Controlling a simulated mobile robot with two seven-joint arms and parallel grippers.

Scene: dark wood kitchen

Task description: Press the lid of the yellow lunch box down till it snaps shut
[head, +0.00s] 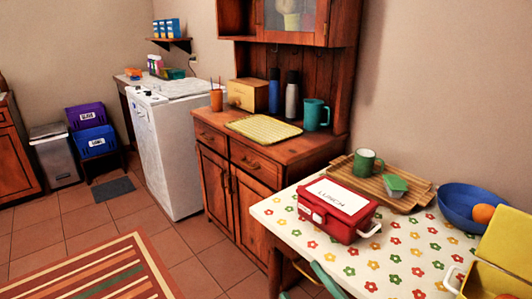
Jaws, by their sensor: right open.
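The yellow lunch box (483,282) is at the lower right corner of the head view, on the flower-patterned table (400,262). Its lid (506,236) stands raised at the back, tilted up and open. A pale handle (450,281) shows on the box's left side. The picture's edge cuts off the right and front of the box. Something orange shows inside at the bottom edge. I cannot make out either of my grippers in this view.
A shut red lunch box (338,211) with a white lid label stands left on the table. Behind are a wooden board (410,200) with a green mug (366,161) and small green-lidded container (396,186), and a blue bowl (462,208) with an orange (483,213). Table between boxes is clear.

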